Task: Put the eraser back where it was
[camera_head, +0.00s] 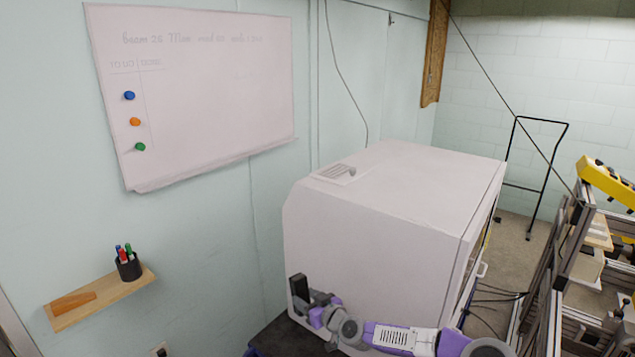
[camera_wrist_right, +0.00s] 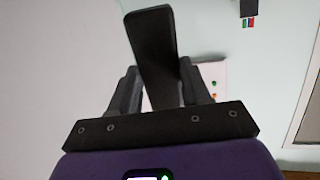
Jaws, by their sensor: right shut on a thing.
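My right gripper (camera_head: 316,299) is in front of the lower left part of the big white cabinet. It is shut on a dark, flat oblong block, which looks like the eraser (camera_head: 299,287). In the right wrist view the eraser (camera_wrist_right: 155,50) is between the two fingers of the gripper (camera_wrist_right: 155,92) and sticks out well past them, slightly tilted. The whiteboard (camera_head: 220,90) hangs on the wall at upper left, with a narrow ledge (camera_head: 215,165) along its bottom. My left gripper is not in view.
A wooden wall shelf (camera_head: 105,301) carries a black pen cup (camera_head: 129,268) and an orange-brown block (camera_head: 72,302). The white cabinet (camera_head: 380,230) fills the middle. A metal frame (camera_head: 560,270) stands at right. Open air lies between gripper and shelf.

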